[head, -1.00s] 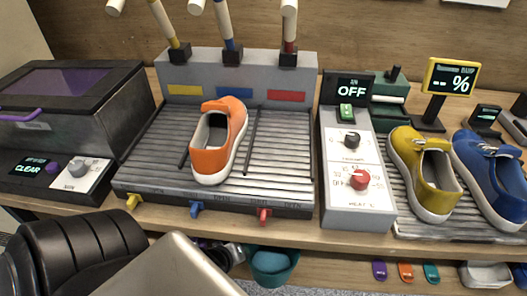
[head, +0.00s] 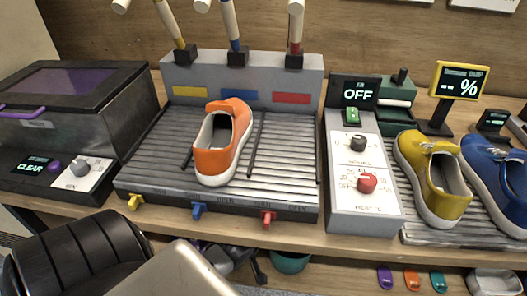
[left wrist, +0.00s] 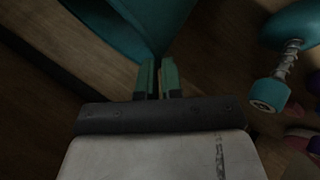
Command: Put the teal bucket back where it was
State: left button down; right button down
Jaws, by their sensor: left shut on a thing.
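The teal bucket (head: 290,263) shows just below the front edge of the bench in the head view, partly hidden by the bench. In the left wrist view the teal bucket (left wrist: 125,25) fills the top middle, right at my fingertips. My left gripper (left wrist: 158,72) is shut on its edge. In the head view the left gripper is hard to make out, in the dark area left of the bucket. My right gripper is in neither view.
The wooden bench's front edge (head: 300,238) overhangs the bucket. An orange sneaker (head: 222,143) stands on the ribbed tray above. Purple, orange and teal small items (head: 412,279) lie below the bench at right. A teal-capped object (left wrist: 270,92) lies right of the gripper.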

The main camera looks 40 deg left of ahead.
pick_arm(q)
jog(key=c, duration=1.3)
grip_release()
jog(key=shift+s+r, duration=0.1)
